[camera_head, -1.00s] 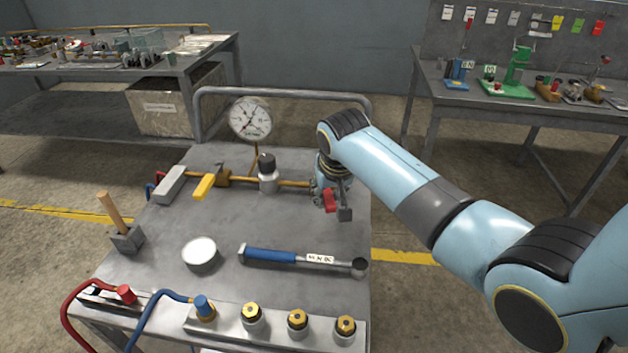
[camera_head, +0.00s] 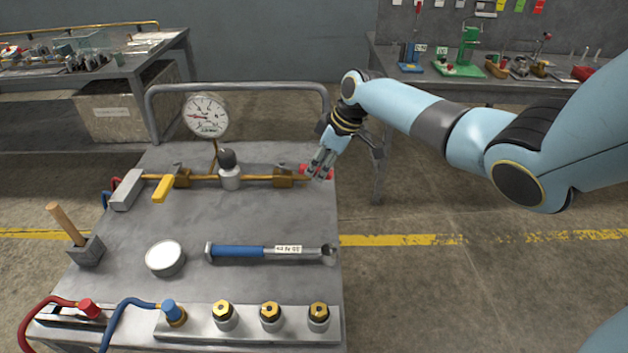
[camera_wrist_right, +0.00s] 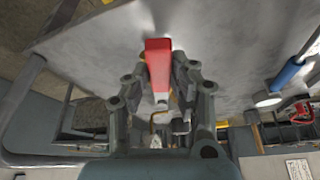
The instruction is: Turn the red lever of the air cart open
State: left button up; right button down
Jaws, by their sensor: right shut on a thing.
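The air cart (camera_head: 262,212) has a grey top with a brass pipe across its back. The red lever (camera_head: 329,172) is at the pipe's right end, roughly in line with the pipe, and partly hidden by my fingers. My right gripper (camera_head: 319,167) reaches it from the upper right and is shut on it. In the right wrist view the red lever (camera_wrist_right: 158,62) shows between the two fingers. A yellow lever (camera_head: 163,189) sits farther left on the pipe, pointing toward the front. My left gripper is out of view.
A gauge (camera_head: 205,116) stands above the pipe, next to the cart's rail (camera_head: 240,87). A blue-handled wrench (camera_head: 240,252), a round white-topped tin (camera_head: 164,257) and a mallet (camera_head: 85,250) lie in front. Workbenches stand behind; the floor to the right is clear.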

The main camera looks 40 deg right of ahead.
jog(key=n+b, duration=0.1)
jog(key=w+d+n+b, duration=0.1)
jog(key=shift+w+d+f+g+y+b, duration=0.1)
jog(key=shift+d+f+g+y+b, duration=0.1)
jog(key=shift+d+g+y+b, duration=0.15)
jog(key=shift+w+d+r+n+b, duration=0.15)
jog(key=shift+w+d+n+b, duration=0.2)
jog(key=shift+n+b, duration=0.65)
jog(key=shift+g, duration=0.25)
jog(key=shift+r, duration=0.1)
jog(key=c, duration=1.1)
grip_release()
jog(key=shift+w, duration=0.1)
jog(key=v, duration=1.2)
jog(key=shift+d, duration=0.15)
